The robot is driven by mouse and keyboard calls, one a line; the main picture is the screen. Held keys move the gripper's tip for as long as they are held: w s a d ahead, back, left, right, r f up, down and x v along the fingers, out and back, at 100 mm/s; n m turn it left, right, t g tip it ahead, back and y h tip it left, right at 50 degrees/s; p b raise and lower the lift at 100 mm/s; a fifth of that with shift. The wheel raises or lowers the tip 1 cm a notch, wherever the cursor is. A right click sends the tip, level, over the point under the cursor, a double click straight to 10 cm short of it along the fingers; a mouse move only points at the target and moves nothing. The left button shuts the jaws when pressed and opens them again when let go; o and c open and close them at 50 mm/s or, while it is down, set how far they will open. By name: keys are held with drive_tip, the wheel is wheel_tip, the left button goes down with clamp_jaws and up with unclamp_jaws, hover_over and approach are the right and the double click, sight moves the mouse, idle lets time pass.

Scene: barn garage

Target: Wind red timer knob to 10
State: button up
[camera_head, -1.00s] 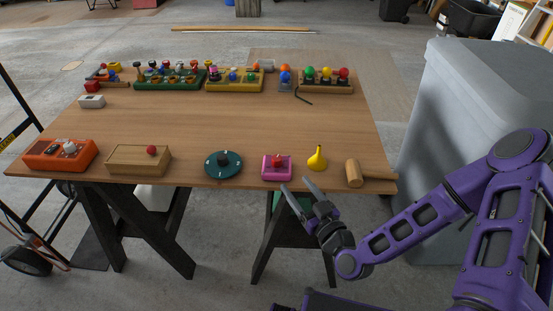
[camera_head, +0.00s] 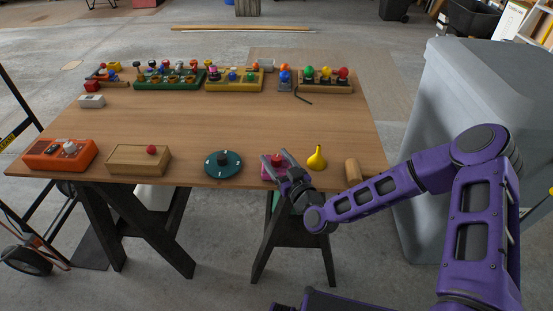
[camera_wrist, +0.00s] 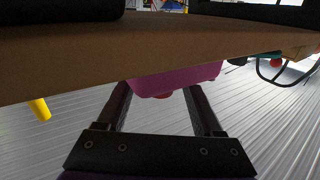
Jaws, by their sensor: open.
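The pink timer box (camera_head: 267,174) sits near the table's front edge, with its red knob (camera_head: 277,160) on top. My gripper (camera_head: 275,156) is open, with one finger on each side of the knob in the head view. In the wrist view its fingers (camera_wrist: 158,90) are apart, and contact with the knob cannot be told. The dial marks are too small to read.
A yellow bulb-shaped thing (camera_head: 317,160) and a wooden mallet (camera_head: 352,171) stand to the right. A dark green dial (camera_head: 214,171) sits to the left. Several toys line the table's back edge. The middle of the wooden table (camera_head: 220,120) is clear.

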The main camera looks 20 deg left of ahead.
clamp_jaws()
idle(1.4)
unclamp_jaws()
drive_tip(key=shift+d, duration=0.1)
drive_tip(key=v, duration=1.7)
drive_tip(key=shift+s+b, duration=0.2)
drive_tip(key=shift+b, duration=0.1)
drive_tip(key=shift+d+r, duration=0.1)
